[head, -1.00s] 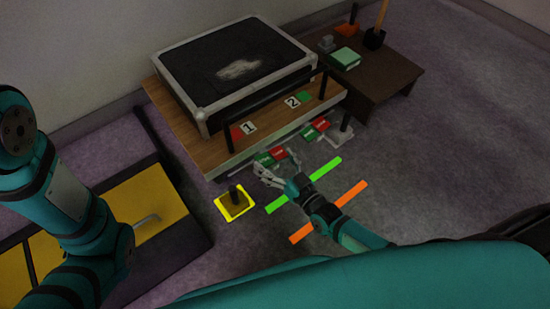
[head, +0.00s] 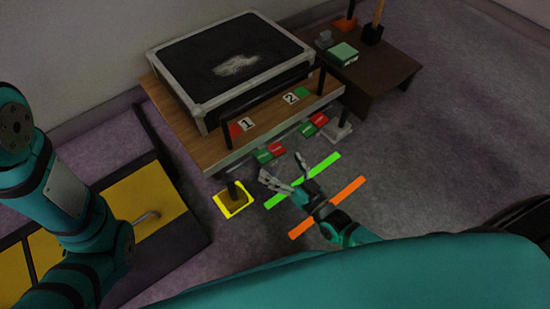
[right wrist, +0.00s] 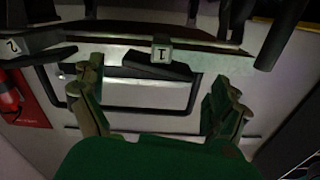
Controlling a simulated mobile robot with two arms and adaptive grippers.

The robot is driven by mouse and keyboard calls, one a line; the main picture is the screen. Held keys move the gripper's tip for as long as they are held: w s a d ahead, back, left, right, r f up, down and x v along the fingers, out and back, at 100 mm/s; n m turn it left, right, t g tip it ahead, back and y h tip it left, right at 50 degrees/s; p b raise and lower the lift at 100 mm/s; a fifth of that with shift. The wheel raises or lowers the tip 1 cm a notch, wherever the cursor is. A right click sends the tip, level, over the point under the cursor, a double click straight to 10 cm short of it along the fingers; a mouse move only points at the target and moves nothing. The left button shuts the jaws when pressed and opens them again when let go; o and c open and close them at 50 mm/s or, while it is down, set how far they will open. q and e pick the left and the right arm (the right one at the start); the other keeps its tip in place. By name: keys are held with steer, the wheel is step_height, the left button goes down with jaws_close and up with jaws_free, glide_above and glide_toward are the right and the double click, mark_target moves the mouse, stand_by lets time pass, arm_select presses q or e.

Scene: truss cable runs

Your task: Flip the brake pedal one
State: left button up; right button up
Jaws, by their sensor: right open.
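A small plate marked "1" (head: 246,124) is on the near edge of a wooden platform (head: 190,128), beside a red patch. It also shows in the right wrist view (right wrist: 162,55). Below it sits a pair of pads, one green (head: 263,156) and one red (head: 277,148); I cannot tell which part is the brake pedal. My right gripper (head: 282,170) is open and empty, just in front of these pads and apart from them. In the right wrist view its spread fingers (right wrist: 155,102) frame a pale panel (right wrist: 150,92). My left gripper is out of view.
A plate marked "2" (head: 291,97) with a green patch and another green-red pad pair (head: 315,124) are to the right. A black case (head: 235,65) lies on the platform. A yellow-edged square (head: 236,209) is near the left.

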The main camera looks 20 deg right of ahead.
steer(key=v, duration=0.8)
steer(key=shift+s+d, duration=0.1)
steer(key=shift+s, duration=0.05)
